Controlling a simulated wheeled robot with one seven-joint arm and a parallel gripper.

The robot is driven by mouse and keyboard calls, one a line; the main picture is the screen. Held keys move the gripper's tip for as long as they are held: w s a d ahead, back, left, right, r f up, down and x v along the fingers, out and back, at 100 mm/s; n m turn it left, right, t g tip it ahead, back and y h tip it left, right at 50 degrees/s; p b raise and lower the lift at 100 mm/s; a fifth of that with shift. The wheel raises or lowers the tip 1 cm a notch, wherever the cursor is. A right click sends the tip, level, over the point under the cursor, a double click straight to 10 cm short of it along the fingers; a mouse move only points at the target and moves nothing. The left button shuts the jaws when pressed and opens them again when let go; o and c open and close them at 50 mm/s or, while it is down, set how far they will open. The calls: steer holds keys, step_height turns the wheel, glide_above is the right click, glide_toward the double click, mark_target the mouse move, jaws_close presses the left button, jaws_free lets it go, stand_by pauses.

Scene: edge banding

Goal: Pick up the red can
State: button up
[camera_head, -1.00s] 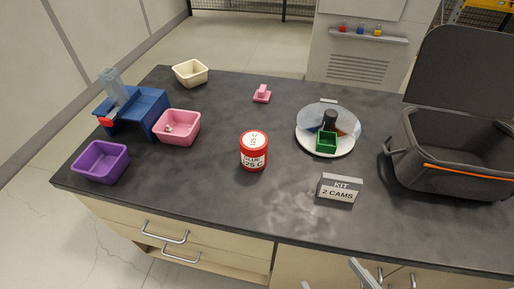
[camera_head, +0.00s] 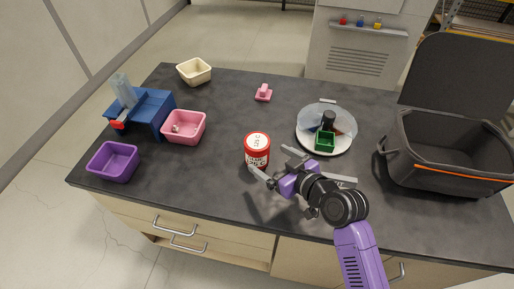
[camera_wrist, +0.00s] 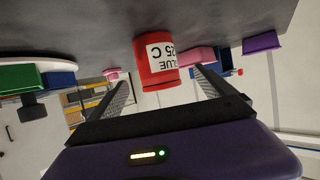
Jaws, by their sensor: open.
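The red can (camera_head: 257,148) stands upright on the dark table, with a white label and a white lid. It also shows in the wrist view (camera_wrist: 156,62), ahead of my gripper and between the lines of its two fingers. My gripper (camera_head: 277,164) is open, just to the right and front of the can, with its fingers pointing toward it. In the wrist view the two open fingers (camera_wrist: 163,88) reach toward the can from either side. I cannot tell whether the fingertips pass alongside it.
A round white plate (camera_head: 342,148) with a green box (camera_head: 325,141) sits right of the can. A pink bin (camera_head: 184,128), purple bin (camera_head: 113,162) and blue stand (camera_head: 153,108) are left. An open grey case (camera_head: 455,180) is at right.

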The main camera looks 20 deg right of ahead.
mark_target(257, 149)
steer(key=shift+w+r, duration=0.15)
steer(key=shift+w, duration=0.3)
steer(key=shift+x, duration=0.85)
steer(key=shift+f+p+x, duration=0.1)
steer(key=shift+p+x, duration=0.25)
steer(key=shift+x, duration=1.1)
steer(key=shift+f+p+x, duration=0.15)
steer(key=shift+p+x, duration=0.2)
steer(key=shift+x, duration=1.05)
steer(key=shift+d, duration=0.1)
steer(key=c, duration=2)
